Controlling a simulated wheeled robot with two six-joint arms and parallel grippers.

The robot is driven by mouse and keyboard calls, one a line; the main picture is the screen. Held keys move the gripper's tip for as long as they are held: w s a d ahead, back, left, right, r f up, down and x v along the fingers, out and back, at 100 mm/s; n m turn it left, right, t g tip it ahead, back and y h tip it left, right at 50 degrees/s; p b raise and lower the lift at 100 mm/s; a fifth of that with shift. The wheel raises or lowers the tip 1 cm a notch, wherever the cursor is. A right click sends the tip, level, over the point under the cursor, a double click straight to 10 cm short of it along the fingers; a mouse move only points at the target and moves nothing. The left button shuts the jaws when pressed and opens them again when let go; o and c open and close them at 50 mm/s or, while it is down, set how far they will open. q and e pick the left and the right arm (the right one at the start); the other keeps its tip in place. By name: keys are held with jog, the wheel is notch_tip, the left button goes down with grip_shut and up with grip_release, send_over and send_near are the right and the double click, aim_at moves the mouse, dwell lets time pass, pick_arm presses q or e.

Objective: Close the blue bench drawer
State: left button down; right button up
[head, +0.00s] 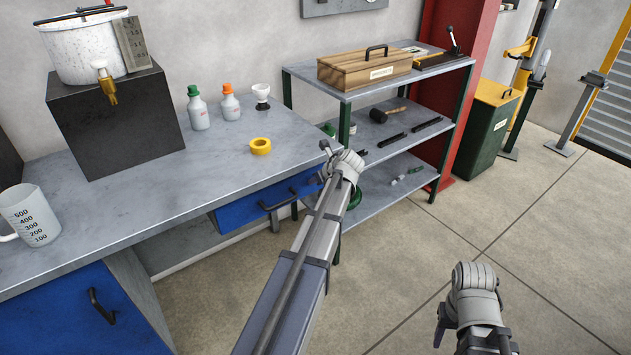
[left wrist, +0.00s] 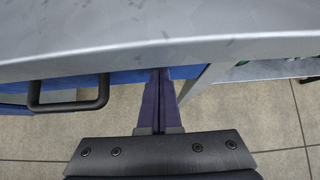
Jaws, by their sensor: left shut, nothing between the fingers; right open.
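The blue bench drawer (head: 240,208) sits under the bench top, with a black bar handle (head: 278,204) on its front. No clear gap shows between its front and the bench edge, but I cannot tell if it is fully in. In the left wrist view the drawer front (left wrist: 125,78) is a thin blue strip under the top, with the handle (left wrist: 68,106) at left. My left gripper (left wrist: 161,75) is shut and empty, its tips at the right part of the drawer front; contact is unclear. In the head view my arm mostly hides it. My right gripper (head: 440,325) is open, low over the floor.
A second blue front (head: 60,315) is at lower left. A shelf rack (head: 400,138) stands right of the bench.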

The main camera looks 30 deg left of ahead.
pick_arm(q)
jog(key=shift+w+a+r, duration=0.15)
jog(key=shift+a, duration=0.15)
jog(key=s+d+r+p, duration=0.4)
jog(key=d+r+p, duration=0.2)
jog(key=d, duration=0.5)
jog(key=shift+s+r+p, duration=0.3)
jog(key=shift+r+p, duration=0.1)
jog(key=shift+p, duration=0.15)
jog(key=s+d+r+n+g+h+p, duration=0.1)
jog(key=s+d+r+n+h+p, duration=0.1)
jog(key=s+d+n+p, duration=0.3)
jog(key=s+d+r+n+g+h+p, duration=0.1)
jog(key=s+d+n+h+p, duration=0.4)
jog(key=s+d+n, duration=0.8)
jog(key=s+d+g, duration=0.1)
jog(key=s+d, duration=0.2)
jog(key=d, duration=0.8)
jog(key=shift+s+d+r+n+g, duration=0.15)
jog(key=shift+s+r+n+g, duration=0.15)
jog(key=shift+s+r, duration=0.05)
